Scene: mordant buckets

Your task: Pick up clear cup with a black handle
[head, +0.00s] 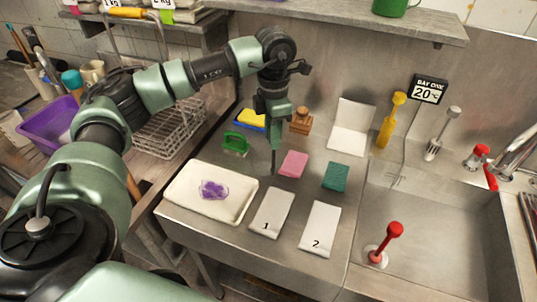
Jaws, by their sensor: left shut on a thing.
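My left gripper (275,143) hangs over the steel counter, pointing down, behind the two numbered white cards. It is shut on a thin dark upright piece (274,163) that sticks out below its fingers. This may be a black handle, but I cannot make out a clear cup on it. A clear dish with purple contents (213,190) sits on the white tray (181,200) to the left, apart from the gripper; no black handle shows on it. My right gripper is not in view.
Near the gripper lie a pink sponge (293,164), a green pad (336,177), a green-handled brush (236,142) and a wooden block (301,120). White cards 1 (271,211) and 2 (320,228) lie in front. The sink (440,235) with a red-handled plunger (386,240) is at right.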

